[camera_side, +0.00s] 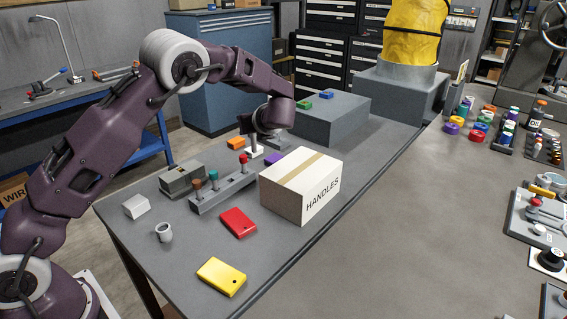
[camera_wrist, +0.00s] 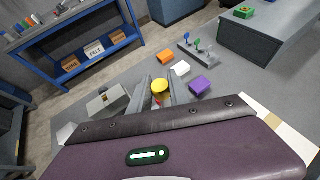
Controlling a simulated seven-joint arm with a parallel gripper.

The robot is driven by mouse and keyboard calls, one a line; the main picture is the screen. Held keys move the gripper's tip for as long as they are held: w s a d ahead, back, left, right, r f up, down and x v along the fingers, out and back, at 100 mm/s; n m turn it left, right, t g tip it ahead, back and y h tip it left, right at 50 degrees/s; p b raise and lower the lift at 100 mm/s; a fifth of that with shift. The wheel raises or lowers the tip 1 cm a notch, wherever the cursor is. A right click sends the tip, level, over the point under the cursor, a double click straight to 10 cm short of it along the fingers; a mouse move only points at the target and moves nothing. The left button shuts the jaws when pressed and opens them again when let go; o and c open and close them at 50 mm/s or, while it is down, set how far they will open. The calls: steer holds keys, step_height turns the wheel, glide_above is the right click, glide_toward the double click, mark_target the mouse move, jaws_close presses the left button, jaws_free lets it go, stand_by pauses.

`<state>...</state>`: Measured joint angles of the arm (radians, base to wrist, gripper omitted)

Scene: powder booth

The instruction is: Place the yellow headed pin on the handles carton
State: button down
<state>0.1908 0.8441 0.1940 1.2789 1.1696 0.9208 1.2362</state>
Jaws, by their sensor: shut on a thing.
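My gripper is shut on the yellow headed pin (camera_wrist: 159,87), whose round yellow head shows between the two fingers (camera_wrist: 160,94) in the wrist view. In the side view my gripper (camera_side: 254,143) hangs behind the handles carton, to its upper left, and the held pin cannot be made out there. The handles carton (camera_side: 319,197) is a closed white box with a tan tape strip, standing on the grey bench. Part of its top shows at the lower right of the wrist view (camera_wrist: 290,131). The pin is apart from the carton.
A rack (camera_side: 207,200) with brown, teal and red headed pins stands left of the carton. A purple block (camera_side: 273,159), an orange block (camera_side: 236,143) and a grey box (camera_side: 183,179) are nearby. Red (camera_side: 238,223) and yellow (camera_side: 222,277) flat cases lie in front.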

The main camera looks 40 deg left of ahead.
steer(key=w+d+r+m+t+h, duration=0.2)
steer(key=w+d+r+m+t, duration=0.15)
steer(key=d, duration=0.25)
steer(key=w+d+r+m+t+h, duration=0.2)
steer(key=d+r, duration=0.2)
steer(key=d, duration=0.3)
step_height(320, 180, down, 10)
steer(key=shift+w, duration=0.15)
steer(key=shift+f+g, duration=0.1)
steer(key=shift+g, duration=0.15)
steer(key=c, duration=1.2)
jaws_free()
steer(key=shift+c, duration=0.2)
